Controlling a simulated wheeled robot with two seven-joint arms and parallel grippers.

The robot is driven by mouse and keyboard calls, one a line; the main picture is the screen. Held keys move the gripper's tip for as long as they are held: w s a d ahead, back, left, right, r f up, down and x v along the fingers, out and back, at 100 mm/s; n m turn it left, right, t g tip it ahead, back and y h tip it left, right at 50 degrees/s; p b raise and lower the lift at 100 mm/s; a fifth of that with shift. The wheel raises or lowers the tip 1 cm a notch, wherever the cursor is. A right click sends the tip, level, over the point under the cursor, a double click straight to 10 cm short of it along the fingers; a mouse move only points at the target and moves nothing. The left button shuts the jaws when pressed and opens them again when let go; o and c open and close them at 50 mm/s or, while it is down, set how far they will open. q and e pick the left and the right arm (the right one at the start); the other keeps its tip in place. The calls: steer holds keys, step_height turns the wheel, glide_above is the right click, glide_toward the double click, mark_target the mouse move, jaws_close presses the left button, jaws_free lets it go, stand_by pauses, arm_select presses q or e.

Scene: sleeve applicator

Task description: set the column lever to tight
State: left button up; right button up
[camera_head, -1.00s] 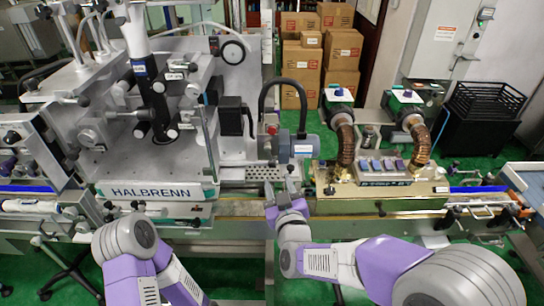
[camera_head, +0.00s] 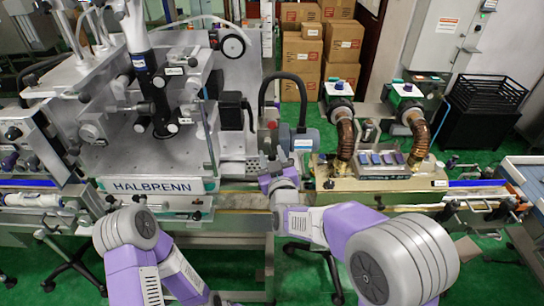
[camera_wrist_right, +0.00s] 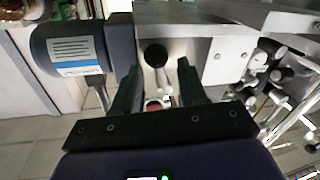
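My right gripper (camera_head: 267,172) is at the front of the HALBRENN machine, just left of and below the grey-blue motor. In the right wrist view my right gripper (camera_wrist_right: 160,90) is open, with its two dark fingers apart. A black ball knob on a pale stem (camera_wrist_right: 155,55) shows in the gap between the fingers, beyond the tips; I see no contact. I cannot tell for sure that it is the column lever, nor read its setting. The machine's column (camera_head: 158,95) is dark below and white above. My left arm is at the lower left; its gripper does not show.
The grey-blue motor (camera_head: 300,140) with a white label stands close by the right gripper; it also shows in the wrist view (camera_wrist_right: 75,52). A metal block (camera_wrist_right: 190,30) lies ahead of the fingers. A unit with copper hoses (camera_head: 375,180) is to the right.

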jaws_close()
steer(key=shift+f, duration=0.15)
steer(key=shift+f+b, duration=0.1)
steer(key=shift+b, duration=0.25)
steer(key=m+b, duration=0.1)
steer(key=b, duration=0.1)
steer(key=m+b, duration=0.1)
steer(key=b, duration=0.1)
steer(key=shift+a+f, duration=0.3)
steer(key=shift+f, duration=0.05)
steer(key=shift+a+r+m+b, duration=0.1)
steer(key=shift+m+b, duration=0.4)
steer(key=shift+b, duration=0.05)
steer(key=shift+c, duration=0.2)
jaws_free()
steer(key=shift+r, duration=0.1)
steer(key=shift+o, duration=0.7)
steer(key=shift+r+t, duration=0.15)
steer(key=shift+t, duration=0.15)
